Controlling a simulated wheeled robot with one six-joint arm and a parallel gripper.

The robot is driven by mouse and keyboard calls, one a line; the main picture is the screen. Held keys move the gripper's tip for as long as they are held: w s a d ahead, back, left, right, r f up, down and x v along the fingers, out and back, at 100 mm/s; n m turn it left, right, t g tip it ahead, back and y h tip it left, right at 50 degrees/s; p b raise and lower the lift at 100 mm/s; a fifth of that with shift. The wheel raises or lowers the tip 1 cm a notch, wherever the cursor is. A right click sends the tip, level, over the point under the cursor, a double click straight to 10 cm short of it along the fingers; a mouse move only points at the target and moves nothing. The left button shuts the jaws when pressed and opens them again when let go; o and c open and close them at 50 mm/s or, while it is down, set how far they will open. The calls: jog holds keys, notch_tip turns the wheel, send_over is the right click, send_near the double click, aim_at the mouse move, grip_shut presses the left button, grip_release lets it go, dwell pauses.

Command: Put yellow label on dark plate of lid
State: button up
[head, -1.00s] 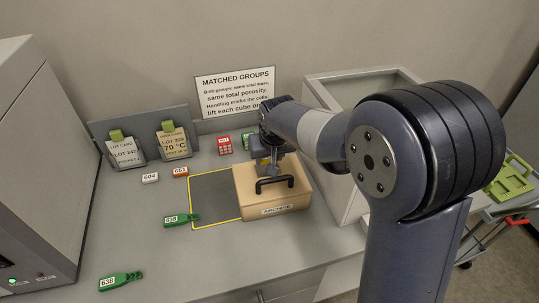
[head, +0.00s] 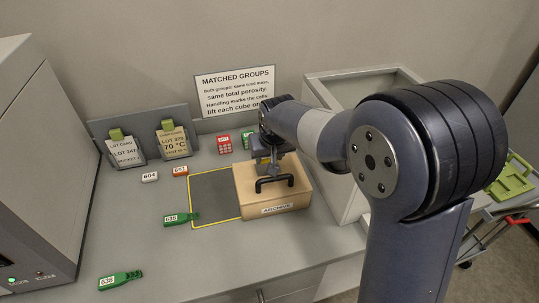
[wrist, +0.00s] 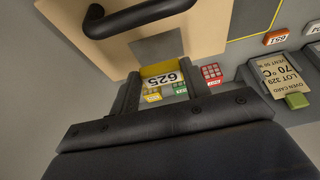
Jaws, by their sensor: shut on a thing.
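The tan lid (head: 246,194) tops a box marked ARCHIVE, with a black handle (head: 273,183). The handle (wrist: 135,18) also shows in the wrist view. The dark plate (wrist: 157,46) lies on the lid near its edge in the wrist view; in the head view I cannot make it out beside my gripper. My gripper (wrist: 160,80) is shut on the yellow label (wrist: 163,76), which reads 625. The label is close to the plate in the picture; whether it touches the lid I cannot tell. In the head view my gripper (head: 268,164) is over the lid's back part.
A yellow-outlined dark area (head: 212,190) lies left of the box. Green 638 tags (head: 181,219), a white 604 tag (head: 150,177) and an orange 651 tag (head: 181,170) lie nearby. A card holder (head: 140,138) stands behind. A grey bin (head: 350,175) stands close on the right.

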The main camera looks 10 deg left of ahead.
jog(key=shift+f, duration=0.1)
jog(key=shift+f+b, duration=0.7)
jog(key=shift+f, duration=0.05)
jog(key=shift+f+b, duration=0.75)
jog(key=shift+f, duration=0.3)
dwell(1.0)
jog(key=o, duration=1.5)
jog(key=shift+r, duration=0.2)
jog(key=shift+p+v, duration=1.4)
jog(key=shift+v, duration=1)
